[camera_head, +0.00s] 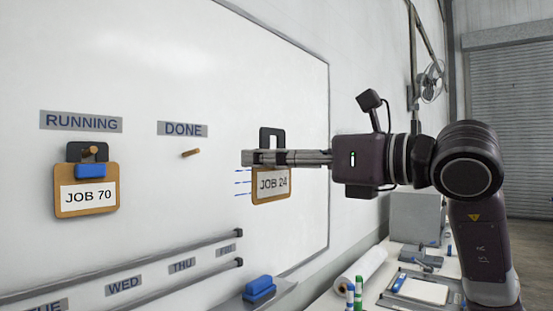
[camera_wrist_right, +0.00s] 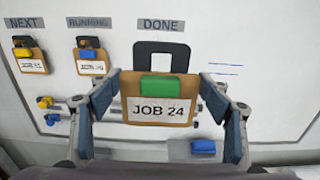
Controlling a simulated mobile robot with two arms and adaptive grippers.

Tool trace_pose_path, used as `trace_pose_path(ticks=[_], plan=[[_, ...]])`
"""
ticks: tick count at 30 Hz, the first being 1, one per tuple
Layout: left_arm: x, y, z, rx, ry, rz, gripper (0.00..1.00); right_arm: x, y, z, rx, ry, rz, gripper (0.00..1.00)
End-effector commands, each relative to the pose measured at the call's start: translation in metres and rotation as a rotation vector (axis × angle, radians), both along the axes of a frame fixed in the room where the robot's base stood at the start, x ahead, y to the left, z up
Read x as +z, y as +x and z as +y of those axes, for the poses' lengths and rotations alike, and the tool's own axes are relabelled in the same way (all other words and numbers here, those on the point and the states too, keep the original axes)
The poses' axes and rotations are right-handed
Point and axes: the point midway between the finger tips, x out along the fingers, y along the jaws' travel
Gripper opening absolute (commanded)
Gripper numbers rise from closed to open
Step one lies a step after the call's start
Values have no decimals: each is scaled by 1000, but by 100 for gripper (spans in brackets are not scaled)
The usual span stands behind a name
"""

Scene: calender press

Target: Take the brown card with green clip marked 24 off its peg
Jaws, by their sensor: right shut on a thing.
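The brown card marked JOB 24 (camera_head: 272,185) has a black hanger loop (camera_head: 271,133) at its top. In the wrist view the card (camera_wrist_right: 160,110) is upright, with its green clip (camera_wrist_right: 163,88) facing me. My right gripper (camera_wrist_right: 163,100) is shut on it, one finger at each side. In the head view the right gripper (camera_head: 262,158) crosses in front of the clip and hides it. The loop shows no peg through it. The card appears clear of the board. My left gripper is not in view.
The DONE peg (camera_head: 190,153) is bare. The JOB 70 card (camera_head: 88,197) hangs under RUNNING. A card with a yellow clip (camera_wrist_right: 30,60) hangs under NEXT. A blue eraser (camera_head: 259,288) lies on the tray below the whiteboard (camera_head: 200,60). A cluttered bench (camera_head: 385,290) stands at right.

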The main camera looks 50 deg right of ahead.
Motion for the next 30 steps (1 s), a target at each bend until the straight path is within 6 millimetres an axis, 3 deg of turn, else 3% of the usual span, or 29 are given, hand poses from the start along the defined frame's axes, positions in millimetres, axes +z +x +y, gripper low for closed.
trace_pose_path(ticks=[22, 30], plan=[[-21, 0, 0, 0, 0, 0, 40, 0, -52, -5, -2, 0, -2, 53], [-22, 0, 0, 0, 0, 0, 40, 0, -60, -5, 0, 0, 0, 53]])
